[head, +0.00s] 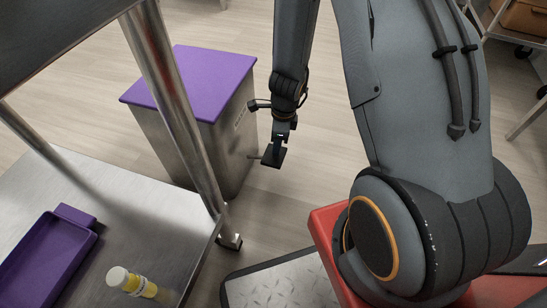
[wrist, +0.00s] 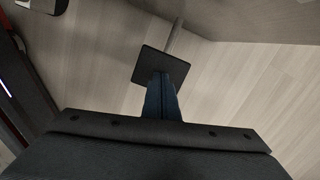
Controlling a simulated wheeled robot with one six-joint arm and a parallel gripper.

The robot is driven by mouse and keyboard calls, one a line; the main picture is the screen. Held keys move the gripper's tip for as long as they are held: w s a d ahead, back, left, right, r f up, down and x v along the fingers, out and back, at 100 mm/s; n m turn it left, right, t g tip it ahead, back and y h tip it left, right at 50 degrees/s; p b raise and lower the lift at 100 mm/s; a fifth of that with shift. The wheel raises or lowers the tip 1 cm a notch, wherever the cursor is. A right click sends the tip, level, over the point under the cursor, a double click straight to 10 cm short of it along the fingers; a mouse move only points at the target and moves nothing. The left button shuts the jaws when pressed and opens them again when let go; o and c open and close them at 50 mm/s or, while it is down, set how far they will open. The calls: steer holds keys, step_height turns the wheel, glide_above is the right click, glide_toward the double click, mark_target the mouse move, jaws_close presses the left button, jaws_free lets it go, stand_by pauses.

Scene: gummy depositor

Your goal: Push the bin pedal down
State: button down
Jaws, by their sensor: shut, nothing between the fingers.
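The bin (head: 236,135) is a steel box with a closed purple lid (head: 190,78), standing on the floor at the left of centre in the head view. Its pedal (head: 272,156) is a dark square plate on a thin rod that sticks out of the bin's right side. The pedal also shows in the wrist view (wrist: 150,64), with its rod running up to the bin wall (wrist: 250,18). My gripper (head: 281,139) points down over the pedal, shut and empty. In the wrist view its fingertips (wrist: 161,78) overlap the plate's near edge. I cannot tell whether they touch it.
A steel table (head: 120,215) stands at the left, its leg in front of the bin. It holds a purple tray (head: 45,262) and a yellow bottle with a white cap (head: 136,284). The floor right of the pedal is clear up to my base.

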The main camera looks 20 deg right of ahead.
steer(key=shift+f+b, duration=0.3)
step_height(320, 180, down, 4)
steer(key=b, duration=0.4)
steer(key=shift+w+r+b, duration=0.1)
steer(key=shift+r+b, duration=0.05)
steer(key=shift+b, duration=0.15)
steer(key=shift+a+r, duration=0.2)
steer(key=shift+a, duration=0.05)
steer(key=d, duration=0.1)
steer(key=s+d, duration=0.1)
steer(key=d+r, duration=0.1)
steer(key=shift+s+d+p, duration=0.1)
steer(key=shift+s+p, duration=0.05)
steer(key=shift+p, duration=0.2)
step_height(320, 180, up, 8)
steer(key=p, duration=0.7)
steer(key=shift+s+d+p, duration=0.15)
steer(key=shift+d+p, duration=0.2)
steer(key=shift+d, duration=0.05)
steer(key=shift+f, duration=0.15)
